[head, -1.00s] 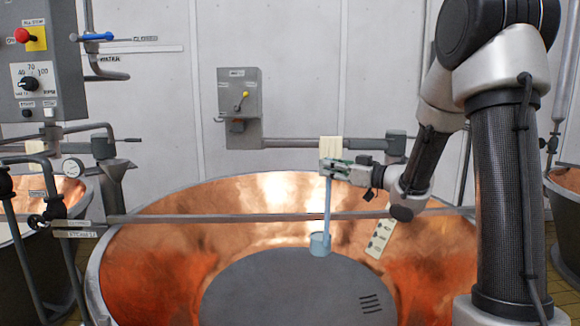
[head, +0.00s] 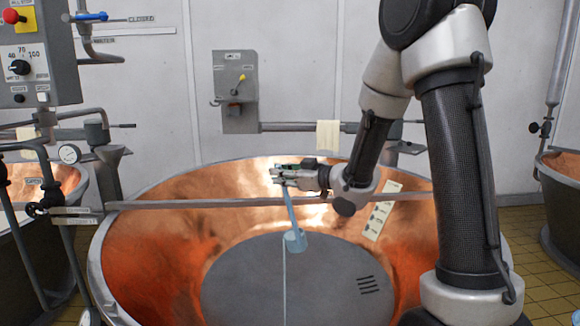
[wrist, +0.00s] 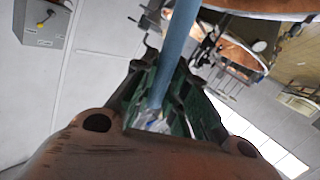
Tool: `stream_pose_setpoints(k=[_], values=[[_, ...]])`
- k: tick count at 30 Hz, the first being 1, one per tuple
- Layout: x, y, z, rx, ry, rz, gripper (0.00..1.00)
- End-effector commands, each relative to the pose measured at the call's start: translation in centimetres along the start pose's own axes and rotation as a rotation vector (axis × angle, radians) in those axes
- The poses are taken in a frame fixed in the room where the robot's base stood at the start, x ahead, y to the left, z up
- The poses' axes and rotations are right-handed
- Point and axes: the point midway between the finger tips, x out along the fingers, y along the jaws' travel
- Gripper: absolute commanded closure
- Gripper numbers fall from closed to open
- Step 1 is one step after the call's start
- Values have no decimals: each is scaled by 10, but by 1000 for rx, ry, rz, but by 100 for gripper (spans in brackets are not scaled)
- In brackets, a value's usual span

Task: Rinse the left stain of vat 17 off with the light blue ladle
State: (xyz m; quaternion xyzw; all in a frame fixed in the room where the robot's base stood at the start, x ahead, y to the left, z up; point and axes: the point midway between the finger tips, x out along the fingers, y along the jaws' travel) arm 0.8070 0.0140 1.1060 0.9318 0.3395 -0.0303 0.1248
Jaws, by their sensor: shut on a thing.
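The light blue ladle (head: 290,209) hangs from my gripper (head: 281,175), cup down and slightly tilted, over the open copper vat (head: 153,212). My gripper is shut on the top of its handle; the wrist view shows the handle (wrist: 176,50) between the fingers (wrist: 165,85). The cup (head: 295,241) is apart from the vat's wall. A thin pale vertical line (head: 284,290), like a stream of liquid, runs down below the cup. Deeper orange patches show on the left inner wall (head: 195,250) and the right; I cannot tell which are stains. No vat number is readable.
A control box (head: 38,60) and valve pipes stand at the left. Other copper vats stand at the far left (head: 60,180) and right (head: 562,165). A grey wall box (head: 235,90) is behind.

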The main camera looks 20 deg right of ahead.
Motion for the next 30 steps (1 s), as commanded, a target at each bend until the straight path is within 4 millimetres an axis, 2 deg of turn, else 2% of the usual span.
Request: stream_pose_setpoints(k=[30], values=[[71,-106,46,-385,-255,-2,100]])
